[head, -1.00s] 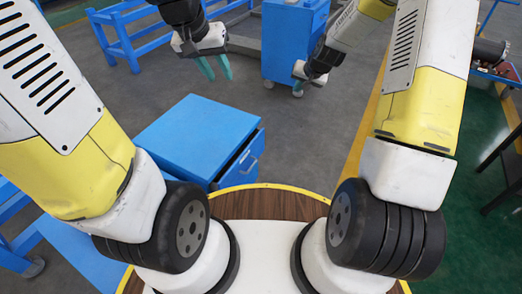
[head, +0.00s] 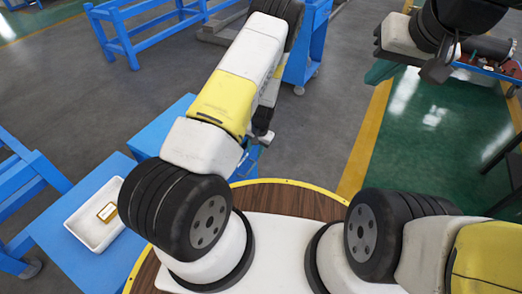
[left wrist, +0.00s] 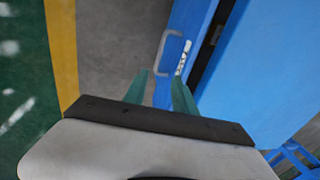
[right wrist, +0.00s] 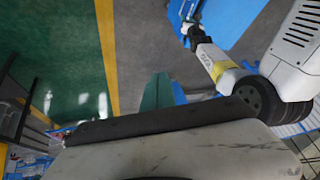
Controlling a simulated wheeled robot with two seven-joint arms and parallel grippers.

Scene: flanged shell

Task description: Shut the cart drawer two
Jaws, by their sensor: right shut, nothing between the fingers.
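The blue cart (head: 160,125) is largely hidden behind my left arm in the head view. In the left wrist view, a blue cart drawer (left wrist: 186,22) has a grey handle (left wrist: 176,40) and a white label. A dark gap between its front and the cart body (left wrist: 255,70) shows it is partly open. I cannot tell its number. My left gripper (left wrist: 160,82) is open, its teal fingers pointing toward the handle; contact is not clear. My right gripper (right wrist: 158,88) is shut and empty, held away from the cart at the upper right of the head view (head: 382,72).
A blue table (head: 70,240) at the left holds a white tray (head: 80,232) with a small yellow-edged item (head: 107,212). Blue railings (head: 130,35) and another blue cabinet (head: 305,50) stand behind. Grey floor (head: 315,140) is clear right of the cart.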

